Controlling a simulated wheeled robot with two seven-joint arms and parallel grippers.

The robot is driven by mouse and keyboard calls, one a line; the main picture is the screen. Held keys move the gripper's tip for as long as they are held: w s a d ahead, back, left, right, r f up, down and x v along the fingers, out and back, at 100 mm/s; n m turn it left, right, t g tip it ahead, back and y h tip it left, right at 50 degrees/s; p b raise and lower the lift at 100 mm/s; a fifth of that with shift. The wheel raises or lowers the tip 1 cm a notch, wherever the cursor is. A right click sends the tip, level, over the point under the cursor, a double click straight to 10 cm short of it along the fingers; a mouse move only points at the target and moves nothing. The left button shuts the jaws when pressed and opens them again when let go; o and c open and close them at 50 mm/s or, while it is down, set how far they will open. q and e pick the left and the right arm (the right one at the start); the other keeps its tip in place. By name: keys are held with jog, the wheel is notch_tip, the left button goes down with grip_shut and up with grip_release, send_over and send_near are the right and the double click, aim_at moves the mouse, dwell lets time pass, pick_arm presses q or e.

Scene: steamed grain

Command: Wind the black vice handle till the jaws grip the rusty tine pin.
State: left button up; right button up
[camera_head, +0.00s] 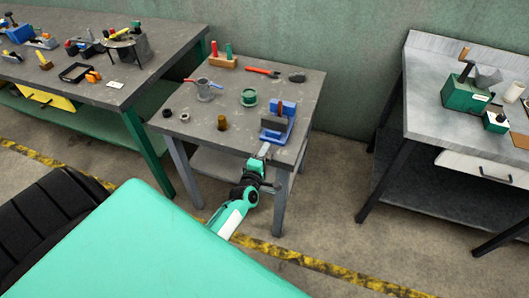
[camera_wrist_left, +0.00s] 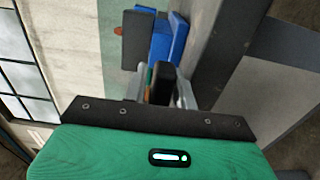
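The blue vice (camera_head: 287,120) stands at the front right corner of the small grey table, with dark grey jaws. It also shows at the top of the left wrist view (camera_wrist_left: 168,40). My left gripper (camera_head: 264,151) is at the table's front edge, just in front of the vice. In the left wrist view the black handle (camera_wrist_left: 165,80) stands between my two grey fingers, with a gap visible on its left side, so the fingers look open around it. I cannot clearly make out the rusty tine pin in the jaws. My right gripper is not in view.
On the small table are a brown cylinder (camera_head: 222,123), a green round piece (camera_head: 249,97), a grey cup (camera_head: 204,90) and a red-handled tool (camera_head: 262,71). A cluttered bench (camera_head: 120,95) stands left, and another bench (camera_head: 430,120) right. Floor shows between them.

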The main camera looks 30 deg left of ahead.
pick_arm(q)
jog(key=c, duration=0.6)
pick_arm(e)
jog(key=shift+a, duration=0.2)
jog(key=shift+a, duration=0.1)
pick_arm(q)
jog(key=shift+m, duration=0.4)
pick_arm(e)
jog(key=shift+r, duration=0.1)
